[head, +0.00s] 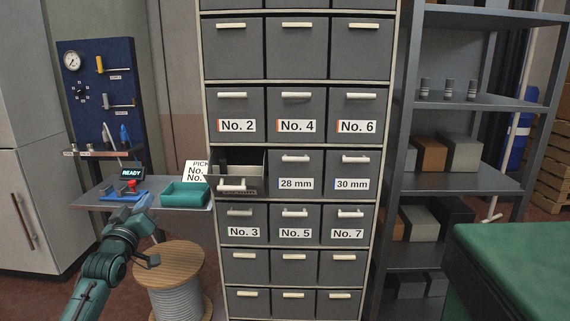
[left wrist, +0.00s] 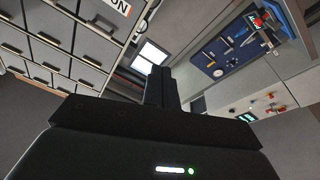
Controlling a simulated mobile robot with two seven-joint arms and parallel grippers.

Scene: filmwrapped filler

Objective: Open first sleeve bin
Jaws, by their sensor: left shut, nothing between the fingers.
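A grey drawer cabinet (head: 264,125) fills the middle of the head view. In the row under No. 2, the left bin (head: 232,187) is pulled out, with its white handle at the front and dark contents partly visible inside. Its label is too small to read. Beside it the 28 mm bin (head: 295,170) and 30 mm bin (head: 348,170) are closed. My left gripper (head: 148,203) is left of the open bin and apart from it, near the side bench. In the left wrist view its fingers (left wrist: 160,86) are shut and empty. My right gripper is out of view.
The side bench (head: 178,206) holds a green tray (head: 185,194), a READY display (head: 132,173) and a red button (head: 131,184). A wooden-topped cable drum (head: 170,262) stands below. Grey shelving (head: 402,150) and a green-topped table (head: 520,255) are on the right.

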